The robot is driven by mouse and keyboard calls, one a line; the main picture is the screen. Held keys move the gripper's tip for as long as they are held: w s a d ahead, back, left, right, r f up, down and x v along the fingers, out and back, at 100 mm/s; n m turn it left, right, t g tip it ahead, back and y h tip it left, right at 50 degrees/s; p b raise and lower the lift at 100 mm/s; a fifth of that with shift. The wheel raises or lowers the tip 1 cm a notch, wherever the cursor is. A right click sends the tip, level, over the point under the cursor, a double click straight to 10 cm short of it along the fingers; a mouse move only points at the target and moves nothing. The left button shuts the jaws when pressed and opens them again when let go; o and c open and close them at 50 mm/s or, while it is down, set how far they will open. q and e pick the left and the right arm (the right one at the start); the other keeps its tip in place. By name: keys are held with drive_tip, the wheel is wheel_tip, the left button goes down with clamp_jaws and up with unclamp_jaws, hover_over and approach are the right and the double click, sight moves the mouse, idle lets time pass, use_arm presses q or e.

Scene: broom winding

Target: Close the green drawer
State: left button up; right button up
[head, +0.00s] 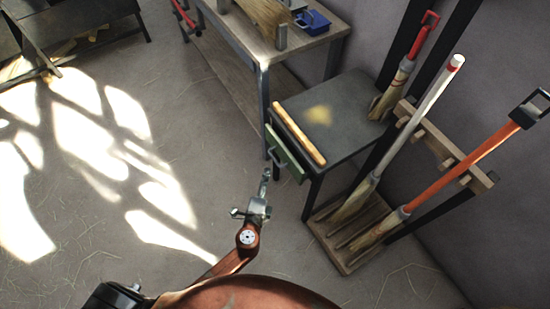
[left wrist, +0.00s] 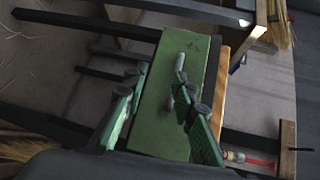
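The green drawer (head: 288,158) sits under the top of a small dark table (head: 345,120) and sticks out a little from its front edge. Its green front (left wrist: 160,125) fills the middle of the left wrist view, with a small metal handle on it. My left gripper (head: 265,174) is just in front of the drawer, to its lower left in the head view. In the left wrist view its two fingers (left wrist: 158,76) are spread apart before the drawer front, with nothing held between them. I cannot tell whether a finger touches the front. My right gripper is out of view.
A wooden stick (head: 299,133) lies along the table's front edge, above the drawer. A workbench (head: 265,50) with a blue box (head: 312,21) stands behind. A rack (head: 345,245) with several long-handled brooms stands at right.

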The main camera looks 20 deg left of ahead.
sight(274, 159)
use_arm(q)
drive_tip(key=shift+m+t, duration=0.4)
drive_tip(key=shift+w+d+r+b, duration=0.1)
drive_tip(key=shift+w+r+b, duration=0.15)
drive_tip(key=shift+w, duration=1.15)
drive_tip(key=shift+w+r+b, duration=0.2)
drive_tip(key=shift+w+b, duration=0.15)
drive_tip(key=shift+w, duration=1)
drive_tip(key=shift+w+d+r+b, duration=0.1)
drive_tip(key=shift+w+r+b, duration=0.15)
drive_tip(key=shift+w, duration=1.15)
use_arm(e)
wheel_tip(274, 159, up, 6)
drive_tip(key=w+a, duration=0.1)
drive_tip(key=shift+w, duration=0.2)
use_arm(q)
drive_tip(key=shift+c, duration=0.6)
clamp_jaws()
drive_tip(key=shift+f, duration=0.1)
